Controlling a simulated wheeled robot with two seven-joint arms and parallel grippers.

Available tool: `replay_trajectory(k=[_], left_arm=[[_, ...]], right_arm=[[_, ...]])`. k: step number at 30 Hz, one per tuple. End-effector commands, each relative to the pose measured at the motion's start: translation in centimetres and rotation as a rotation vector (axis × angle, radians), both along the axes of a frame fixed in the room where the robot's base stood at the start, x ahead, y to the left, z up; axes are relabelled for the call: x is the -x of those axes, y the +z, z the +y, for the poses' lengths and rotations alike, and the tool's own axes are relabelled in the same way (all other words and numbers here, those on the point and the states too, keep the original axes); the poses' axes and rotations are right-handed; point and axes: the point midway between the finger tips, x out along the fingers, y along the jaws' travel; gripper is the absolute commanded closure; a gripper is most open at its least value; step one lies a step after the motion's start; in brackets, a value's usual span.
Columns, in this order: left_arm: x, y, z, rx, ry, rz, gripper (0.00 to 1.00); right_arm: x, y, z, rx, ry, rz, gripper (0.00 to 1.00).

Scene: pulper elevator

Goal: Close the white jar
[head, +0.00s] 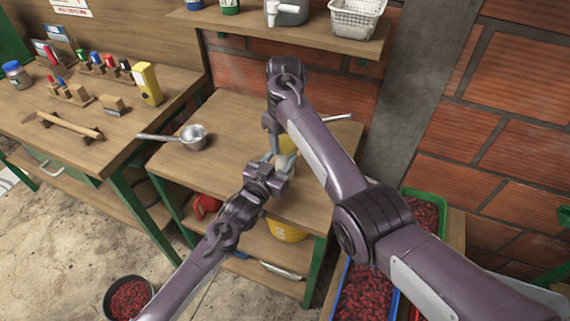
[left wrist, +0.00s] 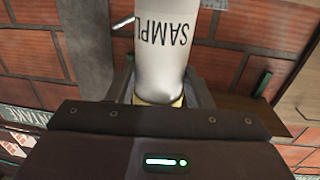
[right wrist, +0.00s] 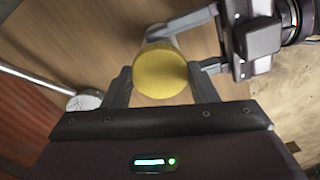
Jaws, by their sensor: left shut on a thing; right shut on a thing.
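The white jar (left wrist: 178,50) with black lettering is between the fingers of my left gripper (head: 273,162). In the head view it shows only in part (head: 286,167) above the small table. The yellow lid (right wrist: 160,72) is between the fingers of my right gripper (right wrist: 160,85), seen from above. In the head view the lid (head: 287,143) is at the top of the jar, below my right gripper (head: 279,130). Both grippers are shut on their things. The seam between lid and jar is hidden, so I cannot tell whether the lid is seated.
The small wooden table (head: 228,120) bears a metal pan (head: 193,137) on its left. The workbench (head: 30,120) at left holds tools and a yellow box (head: 149,84). A shelf (head: 310,38) hangs behind. Crates of red berries (head: 365,295) stand at lower right.

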Motion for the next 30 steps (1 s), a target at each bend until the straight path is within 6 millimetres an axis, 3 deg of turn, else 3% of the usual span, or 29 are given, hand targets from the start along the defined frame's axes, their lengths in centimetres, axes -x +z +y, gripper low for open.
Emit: replay_trajectory(k=[4,11,18,19,21,24,30], left_arm=[[-0.01,0.00,0.02,0.000,0.000,0.000,1.00],[-0.01,0.00,0.02,0.000,0.000,0.000,1.00],[-0.01,0.00,0.02,0.000,0.000,0.000,1.00],[-0.01,0.00,0.02,0.000,0.000,0.000,1.00],[-0.01,0.00,0.02,0.000,0.000,0.000,1.00],[-0.01,-0.01,0.02,0.000,0.000,0.000,1.00],[-0.01,-0.01,0.02,0.000,0.000,0.000,1.00]], right_arm=[[0.00,0.03,0.01,0.000,-0.030,0.000,0.75],[-0.03,0.01,-0.01,0.001,-0.277,-0.001,0.75],[-0.03,0.01,-0.01,0.000,-0.285,-0.001,0.75],[-0.03,0.02,-0.01,0.000,-0.284,-0.001,0.47],[-0.03,0.02,-0.01,0.000,-0.284,-0.001,0.37],[-0.02,0.01,-0.02,0.001,-0.284,-0.001,0.26],[-0.01,0.01,-0.01,0.000,-0.283,0.000,0.26]])
